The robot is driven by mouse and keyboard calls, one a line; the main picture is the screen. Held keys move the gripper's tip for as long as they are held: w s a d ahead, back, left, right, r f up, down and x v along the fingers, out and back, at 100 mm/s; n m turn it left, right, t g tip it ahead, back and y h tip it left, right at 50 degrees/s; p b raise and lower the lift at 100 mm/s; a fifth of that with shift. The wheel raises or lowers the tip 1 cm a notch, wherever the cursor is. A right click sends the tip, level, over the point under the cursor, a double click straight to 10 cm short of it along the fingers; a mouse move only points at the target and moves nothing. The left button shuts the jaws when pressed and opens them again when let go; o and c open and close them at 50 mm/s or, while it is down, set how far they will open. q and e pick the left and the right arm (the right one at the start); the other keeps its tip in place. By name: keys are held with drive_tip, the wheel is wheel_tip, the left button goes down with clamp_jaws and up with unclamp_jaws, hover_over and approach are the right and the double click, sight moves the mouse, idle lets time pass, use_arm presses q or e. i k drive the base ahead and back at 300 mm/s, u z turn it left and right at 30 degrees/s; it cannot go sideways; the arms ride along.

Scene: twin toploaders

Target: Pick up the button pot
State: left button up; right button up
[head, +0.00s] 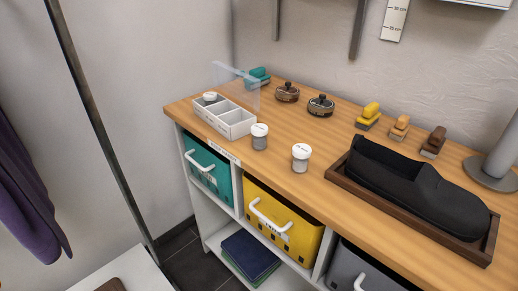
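Two small pots with white lids stand upright near the front edge of the wooden counter (290,190). The left pot (260,137) has a greyish body and is close to the white compartment box (227,116). The right pot (301,158) has a pale grey body and is nearer the dark tray. Their contents and labels are too small to read, so I cannot tell which is the button pot. Neither of my grippers is in view.
Two dark round lidded containers (287,92) (321,106) stand behind. Yellow, orange and brown stamp-like items line the back. A black object lies in a brown tray (341,182) at right. Teal, yellow (290,236) and grey bins sit below. Counter between pots and round containers is clear.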

sight(259, 132)
drive_tip(key=z, duration=0.15)
drive_tip(key=k, duration=0.3)
drive_tip(key=u, duration=1.05)
drive_tip(key=i, duration=0.6)
drive_tip(key=z, duration=0.65)
